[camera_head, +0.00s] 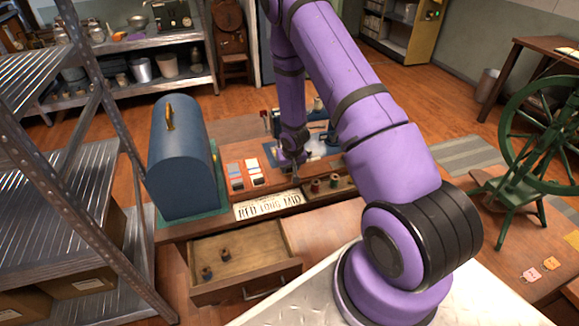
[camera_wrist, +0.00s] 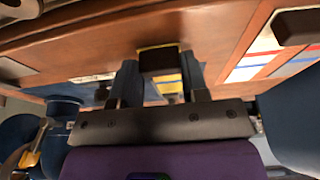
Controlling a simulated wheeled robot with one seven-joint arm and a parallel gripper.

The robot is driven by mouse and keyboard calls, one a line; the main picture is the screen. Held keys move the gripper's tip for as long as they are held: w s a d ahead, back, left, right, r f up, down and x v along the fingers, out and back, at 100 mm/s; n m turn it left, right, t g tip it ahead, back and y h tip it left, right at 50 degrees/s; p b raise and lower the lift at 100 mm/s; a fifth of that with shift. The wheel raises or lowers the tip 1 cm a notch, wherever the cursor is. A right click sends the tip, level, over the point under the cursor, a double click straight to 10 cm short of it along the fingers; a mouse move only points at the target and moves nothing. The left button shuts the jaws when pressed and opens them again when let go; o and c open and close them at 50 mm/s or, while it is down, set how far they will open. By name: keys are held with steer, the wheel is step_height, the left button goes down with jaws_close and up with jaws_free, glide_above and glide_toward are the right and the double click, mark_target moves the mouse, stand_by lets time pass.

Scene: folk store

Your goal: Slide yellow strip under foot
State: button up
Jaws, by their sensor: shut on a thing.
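A yellow strip (camera_wrist: 168,78) lies between my fingers in the wrist view, with a dark block (camera_wrist: 161,61) across it. My gripper (camera_wrist: 160,82) is shut on the strip, with one finger on each side. In the head view my gripper (camera_head: 294,170) is low over the wooden work table, by the sewing machine (camera_head: 318,141). My arm hides much of the machine. I cannot make out the foot in either view, nor tell how far the strip is from it.
Striped cards (camera_head: 237,176) lie left of my gripper. A tray of spools (camera_head: 345,185) and a lettered sign (camera_head: 268,206) are in front. A blue case (camera_head: 181,150) stands at left. The drawer (camera_head: 275,240) below is open. A spinning wheel (camera_head: 535,140) stands at right.

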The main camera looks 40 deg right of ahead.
steer(key=o, duration=1.1)
steer(key=shift+o, duration=0.2)
steer(key=shift+r, duration=0.1)
steer(key=d+v, duration=0.1)
steer(key=v, duration=0.9)
steer(key=shift+a+r, duration=0.3)
steer(key=shift+a, duration=0.15)
steer(key=shift+s, duration=0.1)
steer(key=s+a+r, duration=0.2)
steer(key=r, duration=0.7)
steer(key=s+a+r+n+t, duration=0.1)
steer(key=s+a+r, duration=0.15)
steer(key=r, duration=0.75)
steer(key=s+a+r, duration=0.2)
steer(key=s+r, duration=0.1)
steer(key=r, duration=0.6)
steer(key=s+a+r+n, duration=0.1)
steer(key=s+a+r, duration=0.2)
steer(key=s+r, duration=0.3)
steer(key=s+a+r+n+t+y, duration=0.1)
steer(key=s+a+r, duration=0.3)
steer(key=s, duration=1.1)
step_height(320, 180, up, 3)
steer(key=shift+s+a+r, duration=0.1)
steer(key=shift+s+a, duration=0.1)
steer(key=shift+s, duration=0.05)
